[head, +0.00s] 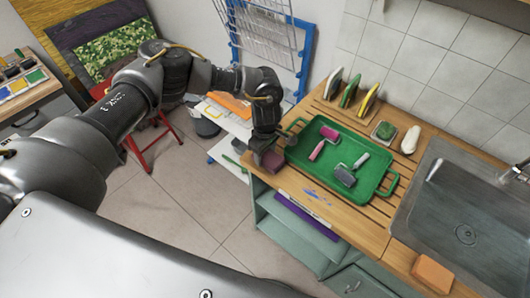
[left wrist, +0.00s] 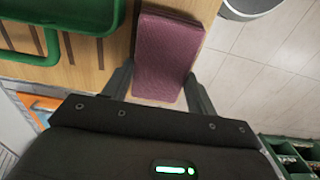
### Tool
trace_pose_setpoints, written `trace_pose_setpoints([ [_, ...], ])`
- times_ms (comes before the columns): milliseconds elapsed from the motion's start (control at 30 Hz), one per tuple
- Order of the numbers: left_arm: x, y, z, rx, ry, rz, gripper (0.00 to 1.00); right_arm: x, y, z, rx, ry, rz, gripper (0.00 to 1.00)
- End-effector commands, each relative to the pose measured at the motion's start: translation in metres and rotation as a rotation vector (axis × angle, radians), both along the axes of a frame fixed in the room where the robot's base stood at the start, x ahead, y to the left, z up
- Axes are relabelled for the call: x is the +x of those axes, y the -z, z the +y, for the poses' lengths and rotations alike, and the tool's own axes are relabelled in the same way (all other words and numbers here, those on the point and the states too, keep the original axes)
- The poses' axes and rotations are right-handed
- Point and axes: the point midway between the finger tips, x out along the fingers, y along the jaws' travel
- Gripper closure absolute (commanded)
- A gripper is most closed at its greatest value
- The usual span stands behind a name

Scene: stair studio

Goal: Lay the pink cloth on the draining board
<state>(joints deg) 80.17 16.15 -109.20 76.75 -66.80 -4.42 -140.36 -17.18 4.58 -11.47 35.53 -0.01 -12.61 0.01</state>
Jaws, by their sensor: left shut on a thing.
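The pink cloth (head: 271,163) is a small folded, dusky-pink block at the left end of the wooden counter. It also shows in the left wrist view (left wrist: 168,50), lying between the two fingers. My left gripper (head: 267,152) is shut on it from above, and the wrist partly hides it in the head view. I cannot tell whether the cloth touches the wood. The draining board (head: 318,196) is the grooved wooden top left of the sink. My right gripper is not in view.
A green scrubber (head: 384,130) and a white item (head: 411,139) lie near the sink (head: 455,205). An orange sponge (head: 433,273) is at the front.

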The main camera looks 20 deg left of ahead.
Motion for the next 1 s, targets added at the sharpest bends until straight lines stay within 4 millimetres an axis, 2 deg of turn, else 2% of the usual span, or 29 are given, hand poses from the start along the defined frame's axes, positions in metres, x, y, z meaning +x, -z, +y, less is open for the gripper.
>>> trace_pose_setpoints([
  [100,0.0,0.01,-0.001,0.0,0.0,-0.001,0.61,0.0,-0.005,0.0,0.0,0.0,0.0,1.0],
  [300,0.0,0.013,0.0,0.0,0.0,-0.002,0.61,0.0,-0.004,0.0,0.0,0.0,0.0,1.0],
  [333,0.0,0.013,0.0,0.0,0.0,-0.002,0.41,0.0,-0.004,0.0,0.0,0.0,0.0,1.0],
  [500,0.0,0.013,0.0,0.001,0.0,-0.001,0.2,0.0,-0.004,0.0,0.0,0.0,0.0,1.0],
  [833,0.0,0.009,0.0,-0.001,0.001,-0.003,0.2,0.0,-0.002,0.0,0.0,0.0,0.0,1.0],
  [1000,0.002,-0.013,0.0,-0.001,0.002,-0.006,0.2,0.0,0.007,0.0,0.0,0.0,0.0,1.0],
])
